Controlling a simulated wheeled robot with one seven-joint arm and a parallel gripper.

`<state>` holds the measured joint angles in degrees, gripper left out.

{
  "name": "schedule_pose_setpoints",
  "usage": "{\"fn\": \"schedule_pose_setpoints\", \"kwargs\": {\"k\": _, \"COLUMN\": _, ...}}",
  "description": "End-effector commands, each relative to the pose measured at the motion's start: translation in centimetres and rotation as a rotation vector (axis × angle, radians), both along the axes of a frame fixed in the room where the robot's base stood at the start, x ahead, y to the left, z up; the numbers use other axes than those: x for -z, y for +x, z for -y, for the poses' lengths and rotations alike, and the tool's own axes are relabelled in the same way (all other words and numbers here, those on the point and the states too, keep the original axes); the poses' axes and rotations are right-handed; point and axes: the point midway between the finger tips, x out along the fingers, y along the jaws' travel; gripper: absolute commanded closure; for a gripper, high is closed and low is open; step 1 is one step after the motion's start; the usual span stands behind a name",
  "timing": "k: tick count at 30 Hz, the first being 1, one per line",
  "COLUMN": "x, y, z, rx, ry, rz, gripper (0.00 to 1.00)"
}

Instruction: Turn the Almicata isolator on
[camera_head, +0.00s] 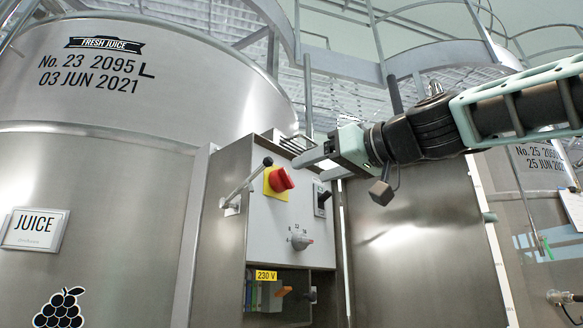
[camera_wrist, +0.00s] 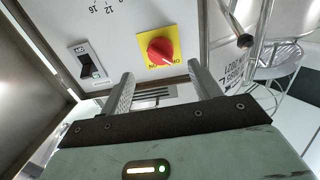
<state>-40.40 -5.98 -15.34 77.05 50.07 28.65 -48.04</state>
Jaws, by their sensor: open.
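A red rotary knob (camera_head: 281,180) on a yellow plate (camera_head: 270,188) sits on the upper front of a grey control box (camera_head: 262,235); it looks like the isolator. In the wrist view the red knob (camera_wrist: 161,51) shows upside down, with dark lettering on its yellow plate (camera_wrist: 148,43). I cannot read a name, and its exact setting is unclear. My gripper (camera_head: 316,165) is open and empty, to the right of and slightly above the knob in the head view. In the wrist view the knob lies beyond and between my open fingertips (camera_wrist: 160,76), apart from them.
A black rocker-like switch (camera_head: 321,200) is right of the knob, and a numbered grey dial (camera_head: 300,241) is below it. A lever with a black ball (camera_head: 267,161) juts from the box's left side. Large steel vats (camera_head: 100,180) flank the box. Railings run above.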

Motion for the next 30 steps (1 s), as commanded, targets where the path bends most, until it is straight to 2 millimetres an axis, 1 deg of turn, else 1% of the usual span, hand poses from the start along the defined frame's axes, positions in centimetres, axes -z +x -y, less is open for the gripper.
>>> {"fn": "schedule_pose_setpoints", "kwargs": {"k": 1, "x": -0.3, "y": 0.9, "z": -0.9, "rx": 0.000, "ry": -0.002, "rz": -0.003, "gripper": 0.37}}
{"fn": "schedule_pose_setpoints", "kwargs": {"k": 3, "x": -0.3, "y": 1.8, "z": -2.0, "rx": 0.000, "ry": -0.003, "rz": -0.003, "gripper": 0.37}}
{"fn": "schedule_pose_setpoints", "kwargs": {"k": 9, "x": -0.2, "y": 3.9, "z": -4.1, "rx": 0.000, "ry": -0.002, "rz": -0.002, "gripper": 0.37}}
{"fn": "schedule_pose_setpoints", "kwargs": {"k": 15, "x": -0.1, "y": 4.8, "z": -5.1, "rx": 0.001, "ry": -0.001, "rz": 0.001, "gripper": 0.37}}
{"fn": "schedule_pose_setpoints", "kwargs": {"k": 24, "x": 0.0, "y": 4.9, "z": -5.2, "rx": 0.000, "ry": 0.000, "rz": 0.000, "gripper": 0.37}}
{"fn": "schedule_pose_setpoints", "kwargs": {"k": 26, "x": 0.0, "y": 4.9, "z": -5.2, "rx": 0.000, "ry": 0.000, "rz": 0.000, "gripper": 0.54}}
{"fn": "schedule_pose_setpoints", "kwargs": {"k": 27, "x": 0.0, "y": 4.9, "z": -5.2, "rx": 0.000, "ry": 0.000, "rz": 0.000, "gripper": 0.65}}
{"fn": "schedule_pose_setpoints", "kwargs": {"k": 29, "x": 0.0, "y": 4.9, "z": -5.2, "rx": 0.000, "ry": 0.000, "rz": 0.000, "gripper": 0.82}}
{"fn": "schedule_pose_setpoints", "kwargs": {"k": 30, "x": 0.0, "y": 4.9, "z": -5.2, "rx": 0.000, "ry": 0.000, "rz": 0.000, "gripper": 0.82}}
